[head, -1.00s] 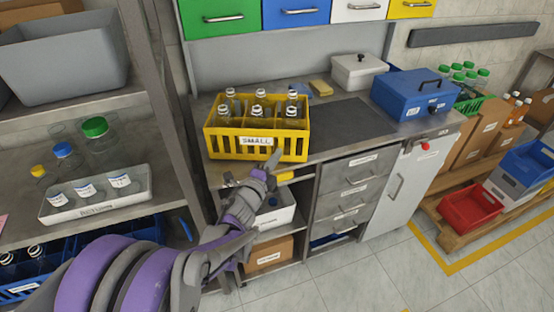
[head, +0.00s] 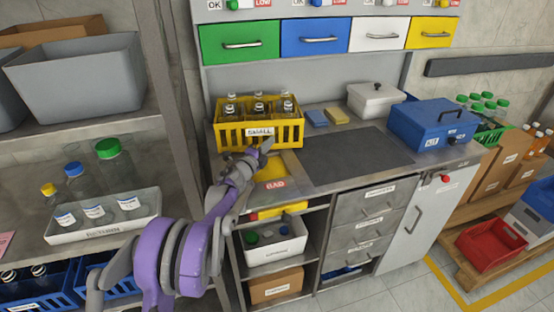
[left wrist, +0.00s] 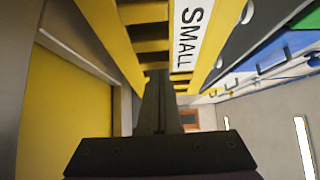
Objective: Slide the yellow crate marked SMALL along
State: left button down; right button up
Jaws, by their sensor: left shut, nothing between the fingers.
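The yellow crate (head: 230,135) marked SMALL stands upright at the left back of the workbench in the head view, with several clear bottles in it. Its front wall and SMALL label also show close up in the left wrist view (left wrist: 150,14). My left gripper (head: 266,146) is shut and empty at the front wall of the crate, just below the label. Its fingertips seem to be against or very close to the wall; I cannot tell whether they touch. My right gripper does not show.
A yellow patch marked BAD (head: 290,166) lies on the bench before the crate. A dark mat (head: 350,155) is to the right. A shelf rack (head: 172,110) is at left.

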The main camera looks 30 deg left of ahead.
aim_at(261, 137)
pick_arm(q)
jog(key=w+a, duration=0.3)
jog(key=a, duration=0.1)
jog(key=shift+w+a, duration=0.25)
jog(key=shift+w, duration=0.1)
jog(key=shift+r, duration=0.15)
